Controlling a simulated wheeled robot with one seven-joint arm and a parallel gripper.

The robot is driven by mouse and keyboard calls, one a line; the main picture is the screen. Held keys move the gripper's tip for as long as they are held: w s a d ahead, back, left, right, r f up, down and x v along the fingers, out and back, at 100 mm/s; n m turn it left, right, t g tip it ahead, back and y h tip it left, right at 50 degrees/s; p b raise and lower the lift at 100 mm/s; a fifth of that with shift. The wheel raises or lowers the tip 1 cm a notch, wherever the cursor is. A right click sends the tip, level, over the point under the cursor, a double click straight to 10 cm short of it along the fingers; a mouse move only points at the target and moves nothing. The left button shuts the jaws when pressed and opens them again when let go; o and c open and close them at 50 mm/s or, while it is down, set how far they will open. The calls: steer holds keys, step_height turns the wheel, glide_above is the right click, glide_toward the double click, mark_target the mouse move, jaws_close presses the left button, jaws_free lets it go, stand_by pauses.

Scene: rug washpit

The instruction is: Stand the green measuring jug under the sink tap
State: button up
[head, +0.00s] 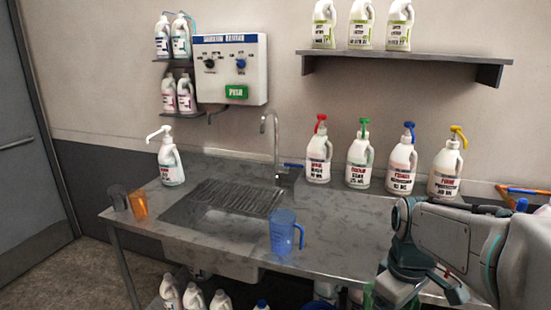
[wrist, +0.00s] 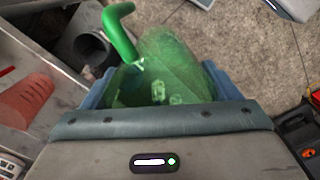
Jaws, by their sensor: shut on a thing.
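The green measuring jug (wrist: 160,75) is between the jaws of my gripper (wrist: 158,92) in the wrist view, and the gripper is shut on it. Its green handle (wrist: 121,35) points to the upper left. In the head view my gripper is at the lower right, beside the counter's front edge, with the jug mostly hidden. The sink tap (head: 276,145) is a tall curved metal spout at the back of the counter. Below it is the sink with a ribbed grate (head: 238,197), and no jug stands there.
A blue jug (head: 284,232) stands on the counter (head: 340,215) right of the grate. An orange jug (head: 137,205) and a grey jug (head: 118,197) stand at the left end. A white pump bottle (head: 170,162) and several coloured-top bottles (head: 359,160) line the back. Bottles sit below.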

steer(key=w+a+f+m, duration=0.3)
steer(key=w+f, duration=0.4)
steer(key=f, duration=0.5)
steer(key=w+a+f+m, duration=0.3)
steer(key=w+f, duration=0.5)
steer(key=f, duration=0.5)
steer(key=shift+w+a+m, duration=0.15)
steer(key=shift+a+m, duration=0.15)
